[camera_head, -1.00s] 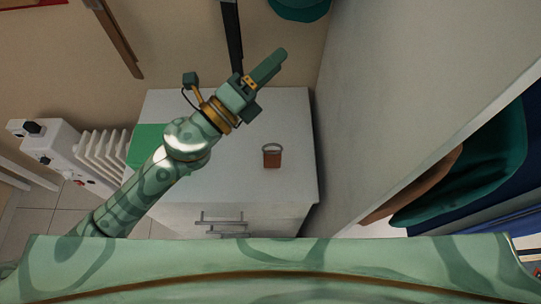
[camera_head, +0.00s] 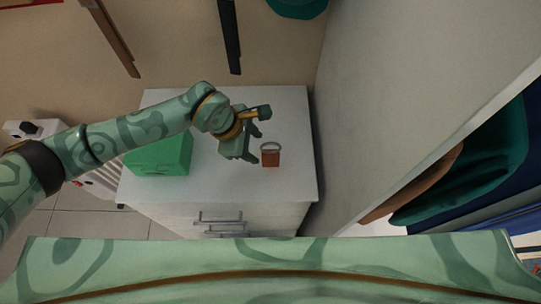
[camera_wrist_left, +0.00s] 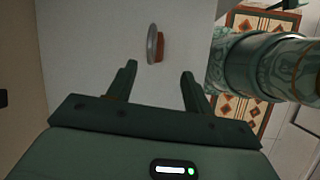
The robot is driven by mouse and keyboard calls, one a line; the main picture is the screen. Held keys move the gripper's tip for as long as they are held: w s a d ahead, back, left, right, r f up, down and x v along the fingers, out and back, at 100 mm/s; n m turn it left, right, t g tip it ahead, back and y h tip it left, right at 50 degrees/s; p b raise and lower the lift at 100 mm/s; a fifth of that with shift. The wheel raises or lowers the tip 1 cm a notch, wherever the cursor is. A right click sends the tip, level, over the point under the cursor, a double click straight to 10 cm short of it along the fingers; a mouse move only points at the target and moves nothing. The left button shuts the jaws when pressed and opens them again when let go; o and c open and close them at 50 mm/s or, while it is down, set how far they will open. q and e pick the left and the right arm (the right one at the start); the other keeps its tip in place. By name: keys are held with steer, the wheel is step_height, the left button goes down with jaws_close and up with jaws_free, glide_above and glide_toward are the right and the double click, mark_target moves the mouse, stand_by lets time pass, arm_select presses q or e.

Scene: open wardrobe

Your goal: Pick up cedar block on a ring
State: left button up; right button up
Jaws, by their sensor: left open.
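The cedar block (camera_head: 270,159) is a small reddish-brown block with a grey metal ring on its top. It stands on the white cabinet top, right of the middle. My left gripper (camera_head: 256,146) is just left of the block in the head view, its fingers apart and empty. In the left wrist view, the block (camera_wrist_left: 160,47) and its ring lie ahead of the fingertips, between their lines, with a gap. The left gripper's two fingers (camera_wrist_left: 158,72) are spread. My right gripper does not show.
A green box (camera_head: 160,153) sits on the left of the white cabinet top (camera_head: 230,185). Drawer handles (camera_head: 220,218) are on the cabinet's front. A tall pale panel (camera_head: 400,90) rises close on the right. The cabinet top between box and block is free.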

mark_target(264, 152)
arm_select(q)
steer(key=x, duration=0.5)
steer(key=w+b+x, duration=0.1)
steer(key=x, duration=0.2)
steer(key=shift+a, duration=0.15)
steer(key=shift+s, duration=0.1)
jaws_close()
